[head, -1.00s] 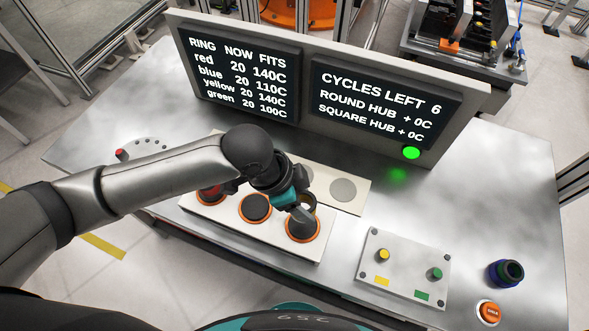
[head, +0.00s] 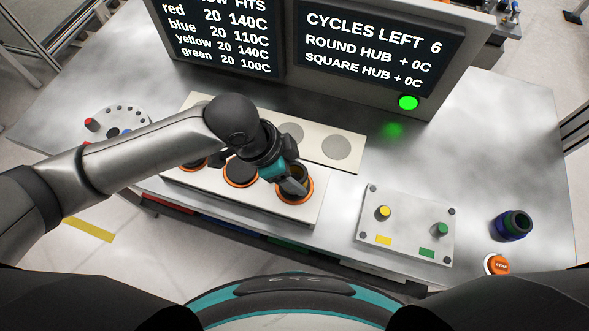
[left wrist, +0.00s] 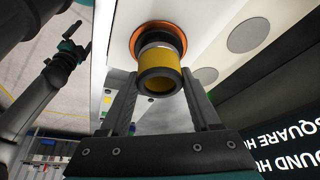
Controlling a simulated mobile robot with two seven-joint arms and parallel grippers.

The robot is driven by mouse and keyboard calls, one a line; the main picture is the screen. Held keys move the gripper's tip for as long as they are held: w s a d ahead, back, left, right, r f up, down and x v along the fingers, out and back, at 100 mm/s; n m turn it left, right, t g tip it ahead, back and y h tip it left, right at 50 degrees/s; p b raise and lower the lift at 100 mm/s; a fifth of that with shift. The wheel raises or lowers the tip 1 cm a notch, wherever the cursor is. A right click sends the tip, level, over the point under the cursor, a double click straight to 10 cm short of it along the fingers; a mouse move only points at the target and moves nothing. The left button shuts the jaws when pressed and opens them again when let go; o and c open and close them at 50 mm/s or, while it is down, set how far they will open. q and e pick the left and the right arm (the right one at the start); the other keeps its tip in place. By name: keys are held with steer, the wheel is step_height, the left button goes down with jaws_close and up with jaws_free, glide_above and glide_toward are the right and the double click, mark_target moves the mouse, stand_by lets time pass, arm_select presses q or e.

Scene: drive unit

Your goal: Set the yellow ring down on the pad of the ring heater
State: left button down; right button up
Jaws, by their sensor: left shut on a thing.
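The yellow ring (left wrist: 160,72) is a short cylinder with a yellow inside and a dark rim. My left gripper (head: 289,183) is shut on it, with a finger on each side in the left wrist view (left wrist: 161,88). The ring heater (head: 260,203) is a white block with three dark pads in orange rims. The ring is over its right-hand pad (head: 306,190), whose orange rim also shows in the left wrist view (left wrist: 121,40). I cannot tell whether the ring touches the pad.
A pale plate with grey discs (head: 336,147) lies behind the heater. A panel with a yellow peg (head: 383,212) and a green peg (head: 442,229) is to the right. A dark blue-green part (head: 511,225) and an orange button (head: 497,264) are farther right. Display screens (head: 365,48) stand behind.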

arm_select(q)
steer(key=shift+f, duration=0.45)
stand_by(0.8)
jaws_free()
steer(key=p+v, duration=0.3)
steer(key=v, duration=1.2)
steer(key=shift+r, duration=0.1)
